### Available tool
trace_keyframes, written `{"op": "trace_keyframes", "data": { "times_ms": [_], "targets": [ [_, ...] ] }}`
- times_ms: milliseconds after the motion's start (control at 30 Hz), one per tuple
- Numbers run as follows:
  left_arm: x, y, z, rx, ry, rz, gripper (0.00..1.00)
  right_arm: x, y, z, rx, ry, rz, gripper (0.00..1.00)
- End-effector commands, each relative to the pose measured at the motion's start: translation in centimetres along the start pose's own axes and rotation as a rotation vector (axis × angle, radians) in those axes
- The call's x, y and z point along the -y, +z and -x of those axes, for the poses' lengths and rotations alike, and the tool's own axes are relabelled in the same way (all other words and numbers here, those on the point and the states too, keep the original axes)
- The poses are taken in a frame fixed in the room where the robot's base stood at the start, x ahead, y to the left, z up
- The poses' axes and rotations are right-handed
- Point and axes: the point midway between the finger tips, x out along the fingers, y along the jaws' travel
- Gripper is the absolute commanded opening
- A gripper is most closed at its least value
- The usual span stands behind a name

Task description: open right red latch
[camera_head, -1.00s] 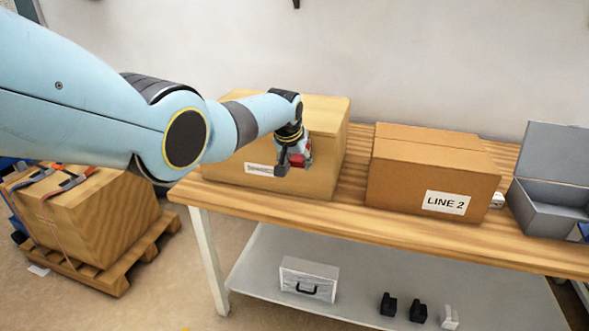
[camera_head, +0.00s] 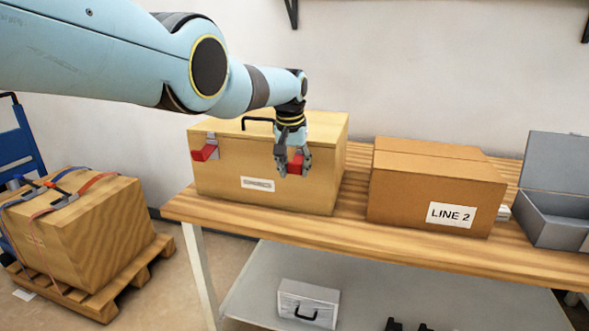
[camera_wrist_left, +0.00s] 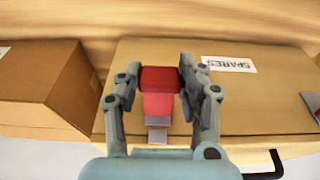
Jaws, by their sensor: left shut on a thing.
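A wooden box (camera_head: 225,175) with a dark handle (camera_head: 258,121) and a label (camera_head: 257,184) stands on the bench. The label reads SPARES in the left wrist view (camera_wrist_left: 229,64). The right red latch (camera_head: 295,161) is on its front, between the fingers of my left gripper (camera_head: 293,170). In the left wrist view the red latch (camera_wrist_left: 160,79) lies between both fingers of the left gripper (camera_wrist_left: 160,82), which is shut on it. Grey metal (camera_wrist_left: 158,135) shows beside the red part. The left red latch (camera_head: 204,153) is untouched. My right gripper is not in view.
A cardboard box marked LINE 2 (camera_head: 437,190) stands to the right on the wooden bench (camera_head: 345,228), with an open grey box (camera_head: 553,215) beyond. A strapped crate (camera_head: 95,230) is on a pallet at left. A silver case (camera_head: 308,302) is on the lower shelf.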

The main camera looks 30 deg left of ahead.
Motion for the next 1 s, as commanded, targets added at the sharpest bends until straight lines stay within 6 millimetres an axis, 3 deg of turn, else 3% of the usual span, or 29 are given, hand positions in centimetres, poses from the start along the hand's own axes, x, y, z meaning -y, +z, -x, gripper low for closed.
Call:
{"op": "trace_keyframes", "data": {
  "times_ms": [167,200,367,767,1000],
  "targets": [
    [0.0,0.0,0.0,0.0,0.001,0.0,0.0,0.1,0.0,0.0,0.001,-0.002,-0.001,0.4],
    [0.0,0.0,0.0,0.0,0.001,0.0,0.39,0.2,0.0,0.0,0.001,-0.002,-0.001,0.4],
    [0.0,0.0,0.0,-0.001,0.001,0.0,0.6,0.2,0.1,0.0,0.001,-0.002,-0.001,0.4],
    [0.0,-0.1,0.3,-0.003,0.0,0.001,0.62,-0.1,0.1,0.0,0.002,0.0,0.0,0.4],
    [0.0,-0.2,2.2,-0.005,0.0,0.001,0.62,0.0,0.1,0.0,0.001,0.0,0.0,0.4]
  ]
}}
